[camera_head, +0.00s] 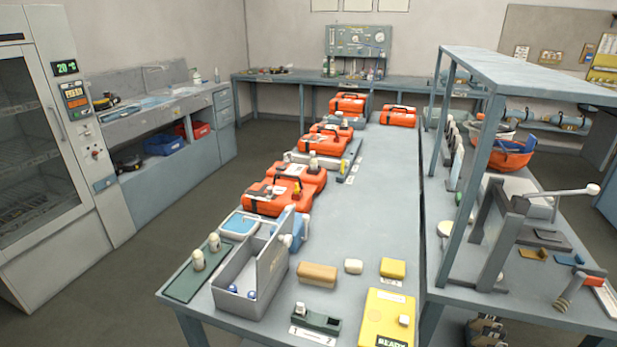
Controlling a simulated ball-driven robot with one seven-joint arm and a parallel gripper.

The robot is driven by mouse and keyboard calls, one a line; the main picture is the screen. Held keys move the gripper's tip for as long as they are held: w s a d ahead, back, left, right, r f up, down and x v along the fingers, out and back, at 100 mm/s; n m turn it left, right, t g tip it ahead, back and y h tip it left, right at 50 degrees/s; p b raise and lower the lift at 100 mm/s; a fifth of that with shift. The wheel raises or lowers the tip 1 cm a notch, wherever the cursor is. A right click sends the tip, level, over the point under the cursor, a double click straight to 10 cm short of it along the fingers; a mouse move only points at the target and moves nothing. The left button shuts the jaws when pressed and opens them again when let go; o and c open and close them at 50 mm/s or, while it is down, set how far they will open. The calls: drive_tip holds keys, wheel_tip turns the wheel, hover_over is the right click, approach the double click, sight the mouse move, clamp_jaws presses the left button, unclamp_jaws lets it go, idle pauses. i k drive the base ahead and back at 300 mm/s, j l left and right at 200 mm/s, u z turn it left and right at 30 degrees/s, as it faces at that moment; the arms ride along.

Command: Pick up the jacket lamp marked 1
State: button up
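No lamp with a readable 1 shows in the head view. Small pale objects that could be lamps stand on the long grey table (375,210). Two cream upright pieces (198,259) (214,242) stand on a green tray (185,282) at the front left. A small white piece (301,307) sits on a dark green holder (318,320) at the front edge. A white card (312,336) beside the holder carries a mark too small to read surely. My gripper is not in view.
A grey open box (236,303) with an upright lid stands near the front left. Orange cases (272,196) line the table's left side. A yellow READY board (388,318) lies at the front right. A shelf frame (487,150) stands on the right bench. The table's middle is clear.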

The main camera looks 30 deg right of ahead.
sight(314, 163)
drive_tip(key=u, duration=0.85)
drive_tip(key=i+u, duration=0.15)
drive_tip(key=i, duration=3.25)
drive_tip(key=i+z, duration=0.1)
drive_tip(key=i, duration=1.8)
drive_tip(key=i+z, duration=0.1)
drive_tip(key=z, duration=0.35)
drive_tip(key=j+z, duration=0.1)
drive_tip(key=z, duration=0.3)
drive_tip(key=i+j+z, duration=0.1)
drive_tip(key=z, duration=0.35)
drive_tip(key=i+j+z, duration=0.1)
drive_tip(key=z, duration=0.3)
